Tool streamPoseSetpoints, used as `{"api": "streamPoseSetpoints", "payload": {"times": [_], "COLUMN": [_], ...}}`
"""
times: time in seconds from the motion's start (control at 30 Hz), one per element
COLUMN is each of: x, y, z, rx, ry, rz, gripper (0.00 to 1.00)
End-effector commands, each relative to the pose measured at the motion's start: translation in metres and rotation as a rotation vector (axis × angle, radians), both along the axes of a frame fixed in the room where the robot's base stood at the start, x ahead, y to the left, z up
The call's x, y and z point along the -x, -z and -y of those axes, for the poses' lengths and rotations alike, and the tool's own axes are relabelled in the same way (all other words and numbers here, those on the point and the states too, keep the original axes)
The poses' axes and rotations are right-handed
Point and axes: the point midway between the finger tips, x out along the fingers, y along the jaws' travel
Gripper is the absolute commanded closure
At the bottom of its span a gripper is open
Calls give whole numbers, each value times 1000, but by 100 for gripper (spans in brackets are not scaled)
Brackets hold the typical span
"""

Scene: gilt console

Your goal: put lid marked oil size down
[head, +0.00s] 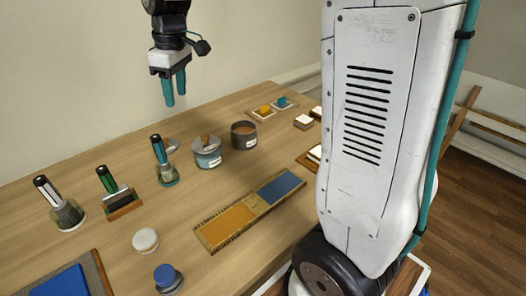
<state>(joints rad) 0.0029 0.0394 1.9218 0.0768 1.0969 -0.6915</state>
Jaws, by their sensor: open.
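A grey pot (208,156) with a white label stands mid-table. Something round with a brown knob (205,139) sits on its top, and it looks like a lid. The label is too small to read. To its right stands a darker pot (244,137), open at the top with brown inside, also labelled. A small grey piece (172,146) lies behind the grey pot's left side; I cannot tell if it is another lid. My gripper (175,97) is open and empty, its teal fingers pointing down, high above the table's back, apart from everything.
Brushes stand in a glass jar (66,214), a wooden block (122,203) and another holder (167,175). A board with orange and blue panels (233,225) lies in front. A white round piece (146,240) and blue-topped jar (167,278) stand front left. Bare wood (185,208) lies between.

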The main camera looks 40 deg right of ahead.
Motion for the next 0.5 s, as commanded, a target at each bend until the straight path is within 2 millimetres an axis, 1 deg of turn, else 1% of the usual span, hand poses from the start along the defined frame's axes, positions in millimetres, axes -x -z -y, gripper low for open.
{"api": "streamPoseSetpoints", "payload": {"times": [0.03, 0.13, 0.23, 0.27, 0.3, 0.37, 0.4, 0.5], "x": [26, 74, 123, 137, 156, 184, 202, 242], "y": [-10, -21, -25, -25, -24, -22, -18, -8], "z": [1, 3, 5, 5, 6, 7, 8, 10], "rx": [1, 3, 4, 3, 3, 5, 5, 4], "ry": [43, 141, 239, 269, 308, 367, 407, 498], "rz": [4, 3, 2, 3, 3, 4, 4, 7], "gripper": [55, 55, 55, 55, 55, 55, 55, 55]}}
